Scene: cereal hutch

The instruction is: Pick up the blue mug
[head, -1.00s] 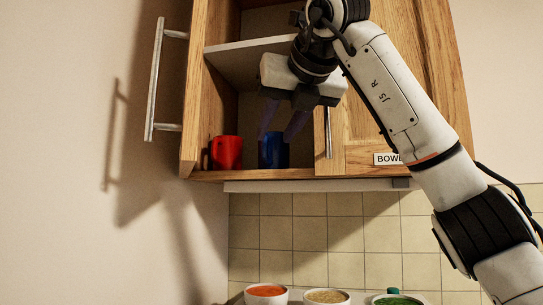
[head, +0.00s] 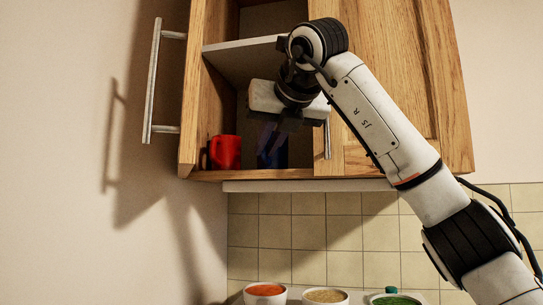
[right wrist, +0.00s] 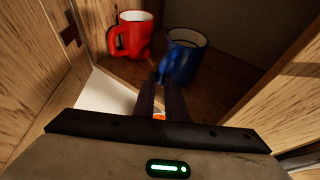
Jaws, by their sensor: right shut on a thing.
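The blue mug (head: 274,156) stands on the bottom shelf of the open cabinet, right of the red mug. It shows more clearly in the right wrist view (right wrist: 189,50), its handle pointing toward my gripper. My right gripper (head: 270,148) reaches into the cabinet from the front and hides part of the blue mug. In the right wrist view its fingers (right wrist: 160,84) are together on the mug's handle. The mug looks upright; whether it touches the shelf is hard to tell. My left gripper is out of view.
A red mug (head: 225,152) stands close to the left of the blue one. A grey shelf (head: 240,55) is above my right gripper. The open door with its handle (head: 153,80) is at the left; the closed door (head: 405,80) is at the right. Bowls (head: 265,293) stand below.

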